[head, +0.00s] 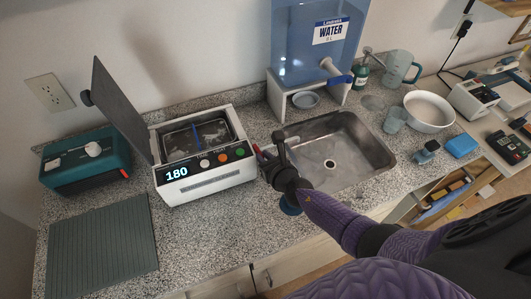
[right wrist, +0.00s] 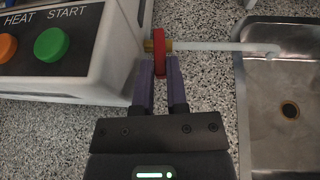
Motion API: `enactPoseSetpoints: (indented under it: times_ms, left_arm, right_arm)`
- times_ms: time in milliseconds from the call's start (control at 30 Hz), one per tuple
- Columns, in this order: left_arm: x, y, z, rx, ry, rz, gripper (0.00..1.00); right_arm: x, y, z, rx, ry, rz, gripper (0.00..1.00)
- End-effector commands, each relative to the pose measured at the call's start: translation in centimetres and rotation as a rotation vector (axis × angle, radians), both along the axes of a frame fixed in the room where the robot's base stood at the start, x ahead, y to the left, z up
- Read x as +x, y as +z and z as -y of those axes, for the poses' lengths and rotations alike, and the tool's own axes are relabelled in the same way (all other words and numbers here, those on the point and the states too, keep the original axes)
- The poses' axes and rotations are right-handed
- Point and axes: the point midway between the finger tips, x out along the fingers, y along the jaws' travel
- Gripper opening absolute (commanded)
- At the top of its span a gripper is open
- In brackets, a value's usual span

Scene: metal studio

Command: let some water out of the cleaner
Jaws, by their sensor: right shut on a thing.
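The cleaner (head: 203,177) is a white box with its lid (head: 122,110) raised, liquid in its basin (head: 197,136) and a display reading 180. Its red drain handle (right wrist: 159,52) sits on a brass valve (right wrist: 151,45) at its right side. A pale drain pipe (right wrist: 215,46) runs from the valve out over the sink (head: 335,177). My right gripper (right wrist: 159,75) is shut on the red handle, which stands upright across the pipe in the wrist view. I cannot make out a stream at the pipe's end. My left gripper is not in view.
A blue water tank (head: 300,65) on a white stand is behind the sink. A teal device (head: 85,162) and a ribbed mat (head: 103,245) lie left of the cleaner.

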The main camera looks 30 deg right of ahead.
Motion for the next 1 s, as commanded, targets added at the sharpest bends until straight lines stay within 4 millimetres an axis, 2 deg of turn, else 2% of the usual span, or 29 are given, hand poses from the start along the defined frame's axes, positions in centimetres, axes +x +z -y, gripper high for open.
enactPoseSetpoints:
  times_ms: [300, 333, 500, 1000]
  left_arm:
    - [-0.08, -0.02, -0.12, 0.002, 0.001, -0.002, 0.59]
    - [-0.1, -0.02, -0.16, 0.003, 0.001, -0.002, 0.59]
    - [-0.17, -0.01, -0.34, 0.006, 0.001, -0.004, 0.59]
    - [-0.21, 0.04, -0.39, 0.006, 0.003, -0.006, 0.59]
  right_arm:
    - [0.01, -0.02, -0.03, 0.001, -0.001, 0.0, 0.0]
    - [0.01, -0.02, -0.03, 0.001, -0.001, 0.0, 0.19]
    - [0.02, -0.01, -0.02, 0.001, 0.0, 0.0, 0.53]
    - [0.04, 0.09, -0.03, 0.002, 0.001, 0.0, 0.53]
